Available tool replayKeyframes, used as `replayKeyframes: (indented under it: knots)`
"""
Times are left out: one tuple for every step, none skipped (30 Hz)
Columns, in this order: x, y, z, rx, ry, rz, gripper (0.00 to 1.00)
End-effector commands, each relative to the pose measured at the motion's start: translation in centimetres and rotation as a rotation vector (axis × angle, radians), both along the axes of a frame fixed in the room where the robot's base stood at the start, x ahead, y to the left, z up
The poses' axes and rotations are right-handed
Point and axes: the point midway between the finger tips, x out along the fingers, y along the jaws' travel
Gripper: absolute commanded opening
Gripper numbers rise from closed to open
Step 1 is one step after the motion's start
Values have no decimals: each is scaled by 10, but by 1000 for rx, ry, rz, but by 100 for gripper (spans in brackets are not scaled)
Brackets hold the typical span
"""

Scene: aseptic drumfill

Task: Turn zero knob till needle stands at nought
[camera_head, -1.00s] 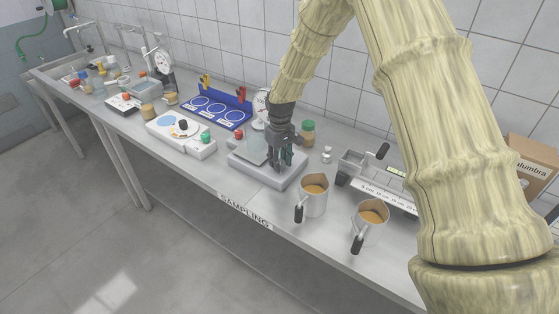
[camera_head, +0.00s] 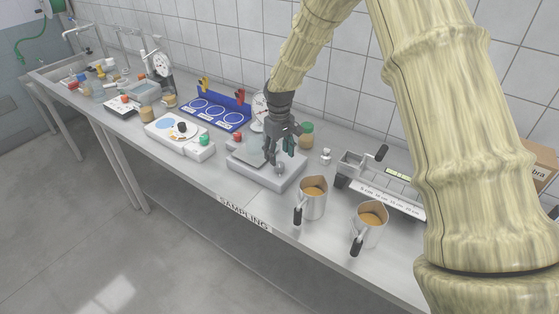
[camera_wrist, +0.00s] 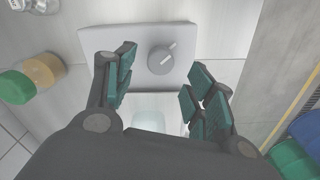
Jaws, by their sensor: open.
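The zero knob (camera_wrist: 160,60) is a round grey knob with a white pointer line aimed to the upper right in the wrist view. It sits on the pale scale base (camera_wrist: 125,42), and the knob also shows in the head view (camera_head: 280,169). My gripper (camera_wrist: 163,92) is open and empty, its teal-padded fingers apart on either side below the knob in the picture. In the head view my gripper (camera_head: 280,155) hangs just above the base, clear of the knob. The white dial (camera_head: 259,107) behind is partly hidden by my gripper; its needle cannot be read.
A green-lidded jar (camera_head: 306,134) stands behind the base. Two metal jugs (camera_head: 312,200) (camera_head: 368,226) stand to the front right. A blue rack (camera_head: 218,112) and a white device (camera_head: 170,128) are to the left. A metal tray apparatus (camera_head: 356,168) is to the right.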

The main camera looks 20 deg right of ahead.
Motion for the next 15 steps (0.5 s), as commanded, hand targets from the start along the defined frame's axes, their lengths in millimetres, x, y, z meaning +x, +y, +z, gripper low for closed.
replayKeyframes:
  knots:
    - [0,0,11,0,-2,0,54]
    - [0,0,16,0,-2,0,54]
    - [0,0,24,0,-3,0,54]
    - [0,0,29,0,-2,0,54]
    - [0,0,34,-1,-1,0,54]
    - [0,0,41,0,-2,0,54]
    - [0,0,46,0,-2,0,54]
    - [0,0,50,1,-2,0,54]
    - [0,0,55,0,-1,0,54]
    - [0,0,59,0,-1,0,54]
    - [0,0,62,0,-1,0,54]
    - [0,0,66,0,-1,0,54]
    - [0,0,69,0,-1,0,54]
    - [0,0,71,0,0,0,54]
    - [-1,0,73,0,0,-1,54]
